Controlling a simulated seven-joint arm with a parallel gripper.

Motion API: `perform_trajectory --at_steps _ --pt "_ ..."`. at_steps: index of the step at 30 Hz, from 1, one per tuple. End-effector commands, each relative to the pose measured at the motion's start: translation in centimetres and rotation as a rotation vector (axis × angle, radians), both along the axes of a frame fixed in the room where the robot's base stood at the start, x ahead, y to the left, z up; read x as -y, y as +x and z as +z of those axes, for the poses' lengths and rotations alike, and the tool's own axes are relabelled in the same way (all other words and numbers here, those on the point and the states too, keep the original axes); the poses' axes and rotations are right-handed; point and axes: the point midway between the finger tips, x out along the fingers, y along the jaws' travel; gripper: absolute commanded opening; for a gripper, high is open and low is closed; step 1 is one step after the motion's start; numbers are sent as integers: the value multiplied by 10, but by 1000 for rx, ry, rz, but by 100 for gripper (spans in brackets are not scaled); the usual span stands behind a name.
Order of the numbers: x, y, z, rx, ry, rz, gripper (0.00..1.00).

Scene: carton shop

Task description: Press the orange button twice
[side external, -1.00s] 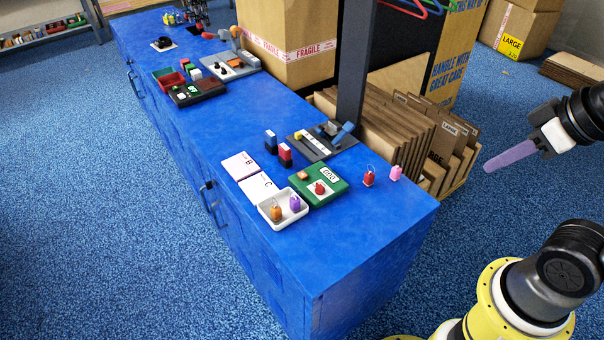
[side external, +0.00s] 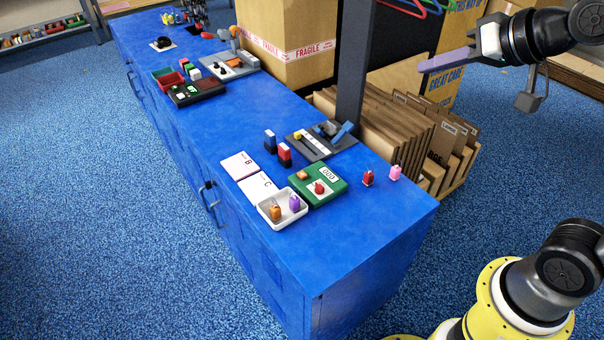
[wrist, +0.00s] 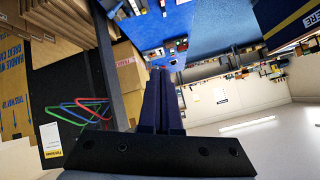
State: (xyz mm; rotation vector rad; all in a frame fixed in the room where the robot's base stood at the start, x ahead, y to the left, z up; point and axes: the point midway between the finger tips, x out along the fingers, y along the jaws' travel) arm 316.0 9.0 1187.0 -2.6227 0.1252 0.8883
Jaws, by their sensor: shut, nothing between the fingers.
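A green box (side external: 334,183) with a small display sits near the front of the blue bench top. It bears an orange button (side external: 303,175) at its left and a red knob-like part (side external: 319,187) on a pale patch. My gripper (side external: 422,67) is at the upper right in the side view, raised well above and away from the green box, its purple fingers pointing left. In the wrist view its two fingers (wrist: 160,75) lie together with nothing between them. The orange button is not clearly seen in the wrist view.
A white tray (side external: 270,218) with orange and purple tags is beside the green box. Red and pink tags (side external: 368,178) stand to its right. A dark post (side external: 353,70) rises behind the bench, near cartons (side external: 290,40) and cardboard sheets (side external: 385,130). The bench's front right is clear.

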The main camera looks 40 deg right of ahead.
Motion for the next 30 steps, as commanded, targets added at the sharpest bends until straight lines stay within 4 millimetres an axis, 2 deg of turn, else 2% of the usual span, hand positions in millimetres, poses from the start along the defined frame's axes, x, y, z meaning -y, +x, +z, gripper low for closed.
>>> perform_trajectory --at_steps 1,3,8,11,15,18,22,26,30 --pt "-2 23 1 15 29 -17 0" --pt "-5 55 3 45 74 -42 0" --pt "-14 126 -9 90 170 -93 0" --pt "-20 166 -27 104 220 -120 0" --pt "-29 214 -67 105 275 -152 0" --pt "-36 241 -103 92 302 -171 0" --pt "-44 264 -155 56 319 -188 0" --pt "-52 274 -209 1 313 -193 0" --pt "-58 271 -256 -70 298 -195 0"
